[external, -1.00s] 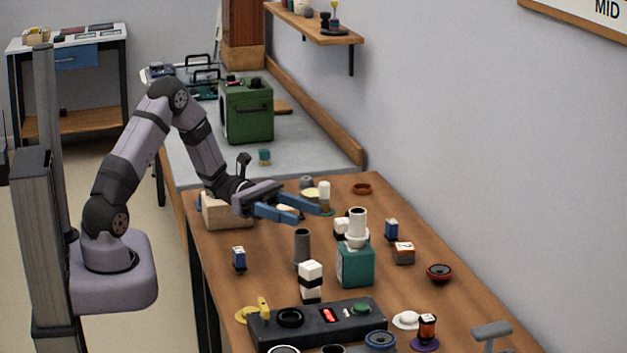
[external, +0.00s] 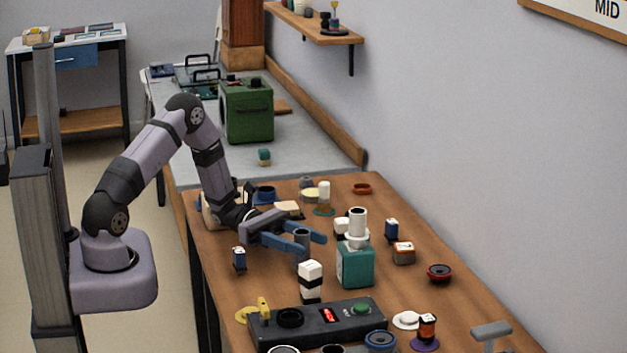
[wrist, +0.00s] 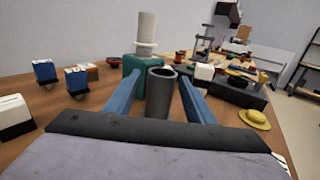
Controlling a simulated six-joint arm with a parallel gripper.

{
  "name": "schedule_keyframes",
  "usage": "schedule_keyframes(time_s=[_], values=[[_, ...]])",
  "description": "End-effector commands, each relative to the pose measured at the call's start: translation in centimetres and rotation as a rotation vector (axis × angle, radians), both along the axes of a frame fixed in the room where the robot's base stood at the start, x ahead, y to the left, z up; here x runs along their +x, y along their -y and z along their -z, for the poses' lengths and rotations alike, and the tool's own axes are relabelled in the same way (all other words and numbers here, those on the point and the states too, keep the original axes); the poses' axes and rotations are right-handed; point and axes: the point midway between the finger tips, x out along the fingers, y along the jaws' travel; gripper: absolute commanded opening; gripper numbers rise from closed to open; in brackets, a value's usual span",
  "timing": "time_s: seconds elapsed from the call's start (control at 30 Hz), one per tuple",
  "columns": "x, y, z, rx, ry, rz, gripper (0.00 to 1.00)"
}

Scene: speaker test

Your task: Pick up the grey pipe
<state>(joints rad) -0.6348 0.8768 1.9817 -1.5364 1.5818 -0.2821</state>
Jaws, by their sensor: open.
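The grey pipe (external: 302,241) is a dark grey upright tube with an open top, standing on the wooden table. In the wrist view the grey pipe (wrist: 160,95) stands upright between my two blue fingers, with a gap showing on each side. My gripper (external: 312,245) is low over the table, open, with one finger on either side of the pipe. It also shows in the wrist view as my gripper (wrist: 158,98). The near finger hides part of the pipe in the external view.
A teal box (external: 355,264) with a white pipe (external: 357,226) on top stands just right of the grey pipe. A white and black block stack (external: 310,281) stands in front. A dark control box (external: 318,324) lies nearer the camera. A blue block (external: 239,258) stands left.

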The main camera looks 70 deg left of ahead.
Motion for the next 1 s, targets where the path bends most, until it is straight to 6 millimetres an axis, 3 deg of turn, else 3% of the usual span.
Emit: schedule_keyframes(time_s=[0.23,0.53,0.73,1.0], values=[[1.5,2.4,-0.1,0.000,-0.001,0.001,0.49],[1.8,2.6,0.0,0.000,-0.001,0.000,0.49],[1.8,2.6,0.0,0.000,-0.001,0.000,0.05],[1.7,2.6,0.0,0.000,-0.001,0.000,0.05]])
